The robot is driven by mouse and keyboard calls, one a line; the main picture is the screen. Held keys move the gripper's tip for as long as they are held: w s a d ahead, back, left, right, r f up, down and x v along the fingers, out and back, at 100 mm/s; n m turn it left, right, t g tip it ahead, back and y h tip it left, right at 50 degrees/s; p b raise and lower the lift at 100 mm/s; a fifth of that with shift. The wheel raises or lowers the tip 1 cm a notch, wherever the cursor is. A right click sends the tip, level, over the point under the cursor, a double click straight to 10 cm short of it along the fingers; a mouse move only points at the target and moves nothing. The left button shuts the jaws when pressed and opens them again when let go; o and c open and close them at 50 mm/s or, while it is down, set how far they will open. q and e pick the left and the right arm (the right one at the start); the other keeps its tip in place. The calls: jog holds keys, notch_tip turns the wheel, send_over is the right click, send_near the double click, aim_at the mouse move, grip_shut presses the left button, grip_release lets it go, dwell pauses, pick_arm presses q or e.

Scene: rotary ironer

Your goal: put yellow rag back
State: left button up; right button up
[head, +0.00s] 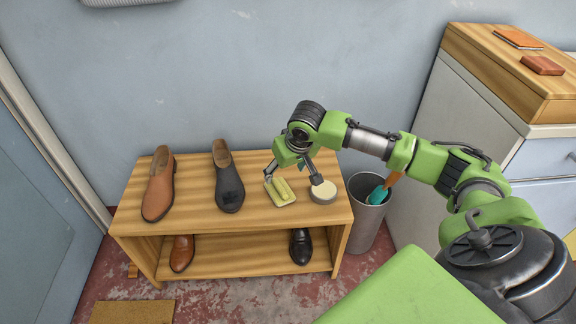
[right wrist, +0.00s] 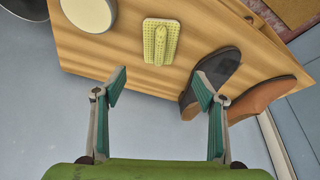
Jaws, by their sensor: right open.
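The yellow rag (head: 284,197) lies on top of the wooden shoe bench (head: 190,214), between a dark shoe and a round tin. In the right wrist view, the rag (right wrist: 161,41) is a checked pale-yellow square with a raised fold in its middle. My right gripper (head: 291,177) is above the bench at the rag, its two fingers spread to either side. In the right wrist view, the open gripper (right wrist: 161,85) has nothing between its fingers, and the rag lies beyond the fingertips. My left gripper is not in view.
A round tin (head: 323,193) stands close right of the rag; a dark shoe (head: 228,182) and brown shoe (head: 159,190) stand left. More shoes sit on the lower shelf. A grey bin (head: 366,222) holds a teal-ended item. A cabinet (head: 470,130) stands at right.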

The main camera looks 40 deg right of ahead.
jog(key=s+a+f+n+y, duration=0.1)
jog(key=s+a+f+n, duration=0.2)
jog(key=s+a+f, duration=0.5)
jog(key=s+a+f+n+y, duration=0.1)
jog(key=s+a+n+y, duration=0.1)
jog(key=s+a, duration=0.75)
jog(key=s+d+m+g+h, duration=0.1)
jog(key=s+h, duration=0.1)
jog(key=s, duration=0.9)
jog(key=shift+s, duration=0.25)
